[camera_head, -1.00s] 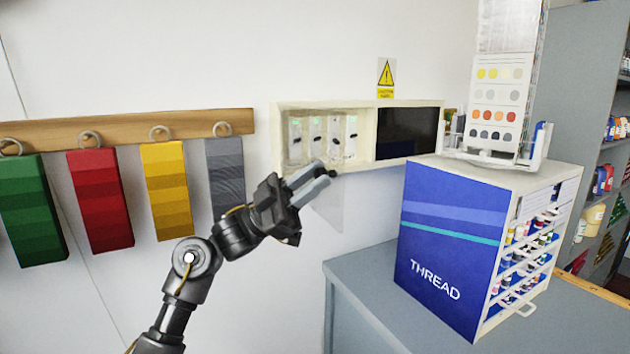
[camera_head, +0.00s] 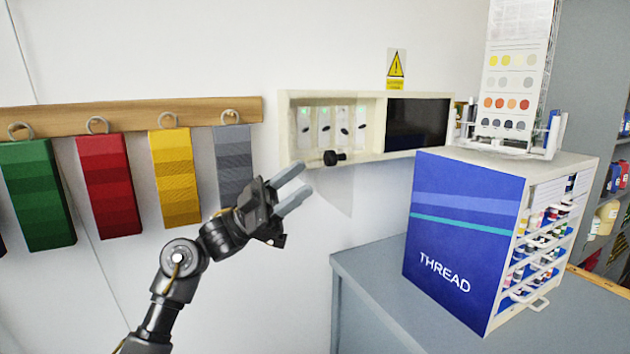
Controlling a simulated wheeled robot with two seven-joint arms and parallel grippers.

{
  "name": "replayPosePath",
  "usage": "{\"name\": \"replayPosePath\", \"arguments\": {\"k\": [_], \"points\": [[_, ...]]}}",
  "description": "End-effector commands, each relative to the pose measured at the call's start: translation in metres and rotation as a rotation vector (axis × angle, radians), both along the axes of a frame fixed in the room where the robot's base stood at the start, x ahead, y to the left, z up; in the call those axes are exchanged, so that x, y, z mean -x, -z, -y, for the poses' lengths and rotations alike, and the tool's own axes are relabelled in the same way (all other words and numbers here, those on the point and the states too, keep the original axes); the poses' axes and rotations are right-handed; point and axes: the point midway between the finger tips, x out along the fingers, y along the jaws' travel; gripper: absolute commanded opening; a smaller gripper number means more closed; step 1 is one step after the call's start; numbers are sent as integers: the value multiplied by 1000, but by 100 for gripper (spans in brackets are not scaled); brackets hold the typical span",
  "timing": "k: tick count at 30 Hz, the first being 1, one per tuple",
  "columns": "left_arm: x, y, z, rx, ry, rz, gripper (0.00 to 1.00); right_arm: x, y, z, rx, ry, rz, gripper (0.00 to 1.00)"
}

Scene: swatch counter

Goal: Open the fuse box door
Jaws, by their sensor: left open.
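The cream fuse box (camera_head: 366,156) is fixed to the wall. Its left part shows several white switch units with small green lights. A black knob (camera_head: 335,157) stands out at the lower edge of that part. A faint grey patch lies on the wall below it; I cannot tell whether it is a clear door or a shadow, nor exactly how the door stands. My left gripper (camera_head: 306,178) is open and empty, its two grey fingers pointing up and right. The fingertips are apart from the knob, below and left of it. My right gripper is not in view.
A dark panel (camera_head: 417,124) fills the box's right part. A blue thread cabinet (camera_head: 462,235) stands on the grey counter (camera_head: 365,275) at right. Coloured swatches, such as the grey one (camera_head: 233,168), hang from a wooden rail (camera_head: 130,114) at left. Bare wall lies below the box.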

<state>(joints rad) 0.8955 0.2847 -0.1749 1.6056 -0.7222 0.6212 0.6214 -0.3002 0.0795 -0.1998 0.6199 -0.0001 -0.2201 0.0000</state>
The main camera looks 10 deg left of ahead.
Motion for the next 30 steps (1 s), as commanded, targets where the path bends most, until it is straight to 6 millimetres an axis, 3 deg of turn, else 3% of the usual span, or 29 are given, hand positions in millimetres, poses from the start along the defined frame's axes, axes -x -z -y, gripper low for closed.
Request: {"name": "replayPosePath", "arguments": {"k": [3,9,23,26,29,30], "points": [[-1,18,-17,-1,-2,0,45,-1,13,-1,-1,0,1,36],[-1,29,-34,0,0,-2,45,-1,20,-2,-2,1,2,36],[-3,37,-35,-2,-20,-16,45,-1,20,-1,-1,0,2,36],[-14,67,-28,-11,-111,-79,45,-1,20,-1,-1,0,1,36],[-29,123,-20,-41,-287,-203,45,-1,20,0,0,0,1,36],[-33,152,-19,-61,-374,-269,45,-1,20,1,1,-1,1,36]]}}
